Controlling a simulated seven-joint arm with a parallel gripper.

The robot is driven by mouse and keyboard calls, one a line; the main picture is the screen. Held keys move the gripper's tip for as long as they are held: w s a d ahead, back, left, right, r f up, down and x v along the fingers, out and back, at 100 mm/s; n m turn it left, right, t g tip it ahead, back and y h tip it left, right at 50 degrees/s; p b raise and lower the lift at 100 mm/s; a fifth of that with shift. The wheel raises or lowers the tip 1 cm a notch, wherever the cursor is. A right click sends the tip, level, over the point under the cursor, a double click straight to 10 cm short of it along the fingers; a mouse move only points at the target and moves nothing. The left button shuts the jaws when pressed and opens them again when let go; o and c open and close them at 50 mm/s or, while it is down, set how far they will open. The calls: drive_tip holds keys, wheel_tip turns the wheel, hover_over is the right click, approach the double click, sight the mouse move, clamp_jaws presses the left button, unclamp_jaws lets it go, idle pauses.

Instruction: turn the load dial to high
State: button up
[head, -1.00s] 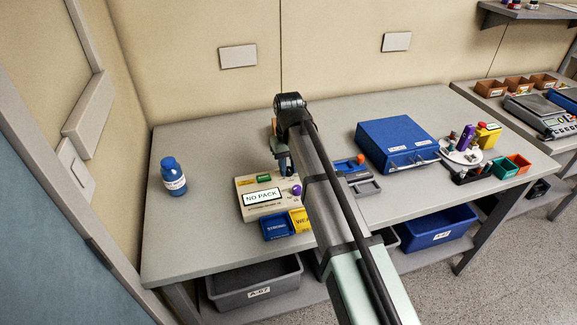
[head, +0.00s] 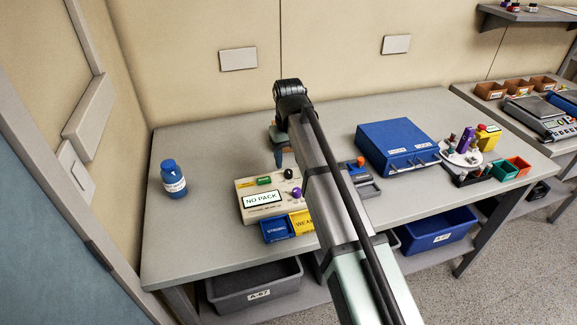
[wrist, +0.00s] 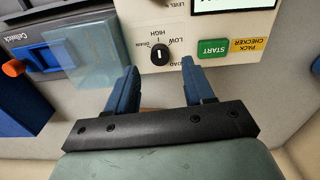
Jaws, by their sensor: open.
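The load dial (wrist: 160,55) is a small black knob with a white mark on the cream pack checker (wrist: 240,28). In the wrist view it lies between and beyond my open fingers, apart from both. Words such as LOW and HIGH are printed around it upside down, and the mark's exact setting is hard to read. In the head view the dial (head: 288,173) shows at the checker's back right. My gripper (head: 279,158) is above and behind it, empty, partly hidden by my arm. The wrist view shows both blue fingertips (wrist: 160,68).
The checker has a green START button (wrist: 213,48), a NO PACK display (head: 263,198) and a purple knob (head: 297,192). Blue and yellow bins (head: 275,229) stand in front. A grey device with a blue part (wrist: 75,50) sits beside it. A blue bottle (head: 173,180) stands at left.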

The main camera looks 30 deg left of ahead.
sight(289, 171)
wheel_tip(289, 171, up, 10)
drive_tip(key=shift+f, duration=0.25)
idle(0.6)
